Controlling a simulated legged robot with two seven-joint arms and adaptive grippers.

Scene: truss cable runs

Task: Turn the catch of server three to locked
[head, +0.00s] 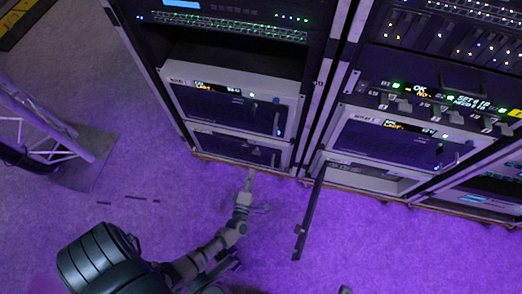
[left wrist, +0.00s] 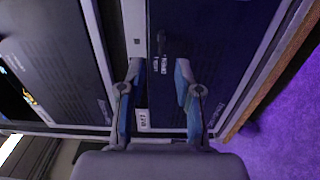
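In the head view, two server units with dark fronts sit low in the left rack, an upper one (head: 230,108) and a lower one (head: 238,150). My left gripper (head: 249,176) is low in front of the lower unit. A white label (left wrist: 143,119) is too small to read surely. My right gripper is not in view.
The right rack (head: 400,140) holds another dark-fronted unit above an open bay (head: 365,178). A narrow dark panel (head: 310,215) stands out from that rack, right of my left arm. A truss (head: 45,125) stands at the left. Purple floor (head: 130,170) is mostly clear.

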